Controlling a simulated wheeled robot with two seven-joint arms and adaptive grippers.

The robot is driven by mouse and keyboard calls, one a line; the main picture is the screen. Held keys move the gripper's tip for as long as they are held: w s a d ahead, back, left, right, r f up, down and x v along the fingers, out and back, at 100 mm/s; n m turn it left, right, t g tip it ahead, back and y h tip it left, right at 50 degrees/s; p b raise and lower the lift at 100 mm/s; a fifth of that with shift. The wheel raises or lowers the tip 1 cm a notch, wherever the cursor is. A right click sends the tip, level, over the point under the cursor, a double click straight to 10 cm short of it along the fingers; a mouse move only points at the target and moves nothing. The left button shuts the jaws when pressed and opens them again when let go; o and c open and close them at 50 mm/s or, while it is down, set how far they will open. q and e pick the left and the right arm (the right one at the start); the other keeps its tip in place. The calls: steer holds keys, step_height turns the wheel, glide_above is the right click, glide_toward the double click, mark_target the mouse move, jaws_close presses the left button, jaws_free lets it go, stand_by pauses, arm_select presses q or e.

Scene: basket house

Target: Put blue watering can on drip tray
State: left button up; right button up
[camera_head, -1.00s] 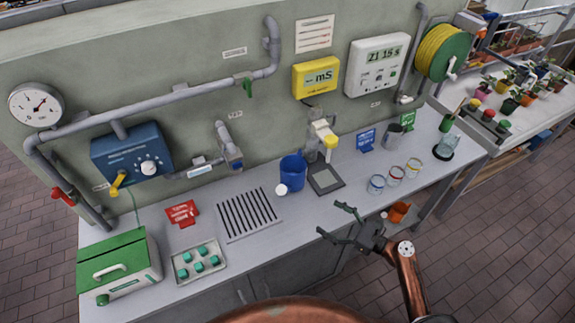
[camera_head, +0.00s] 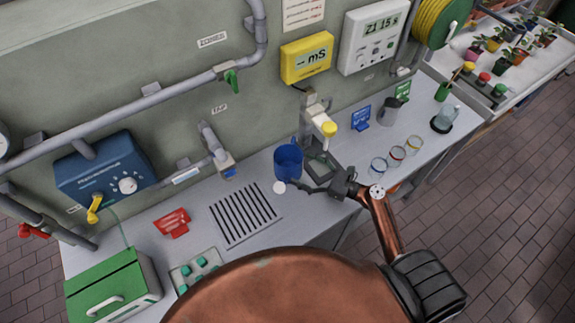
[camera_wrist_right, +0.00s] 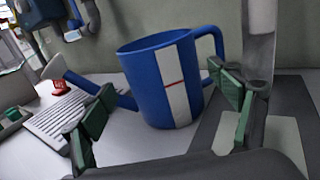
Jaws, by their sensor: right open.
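The blue watering can (camera_head: 288,160) stands upright on the bench, with its pale spout end toward the front. In the right wrist view the can (camera_wrist_right: 165,75) shows a white stripe with a red mark, its handle at right and its spout at left, partly behind a finger. My right gripper (camera_head: 304,173) is open just right of the can. In the wrist view its green-padded fingers (camera_wrist_right: 165,103) are spread on either side of the can; contact cannot be told. The drip tray (camera_head: 246,216), a slatted panel, lies bare to the left of the can. My left gripper is not in view.
A dark square-framed base (camera_head: 322,165) under a yellow-tipped fixture sits right of the can. Several glass jars (camera_head: 396,157) stand farther right. A red sign (camera_head: 172,222) stands left of the drip tray. A tap pipe (camera_head: 216,150) juts from the wall behind it.

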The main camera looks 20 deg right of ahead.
steer(key=x, duration=0.4)
steer(key=shift+w+a, duration=0.25)
steer(key=shift+w, duration=0.15)
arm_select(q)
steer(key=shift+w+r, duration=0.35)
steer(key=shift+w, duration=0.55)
arm_select(e)
steer(key=shift+c, duration=0.5)
steer(key=c, duration=0.5)
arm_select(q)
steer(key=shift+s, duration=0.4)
arm_select(e)
steer(key=c, duration=0.5)
steer(key=shift+c, duration=0.2)
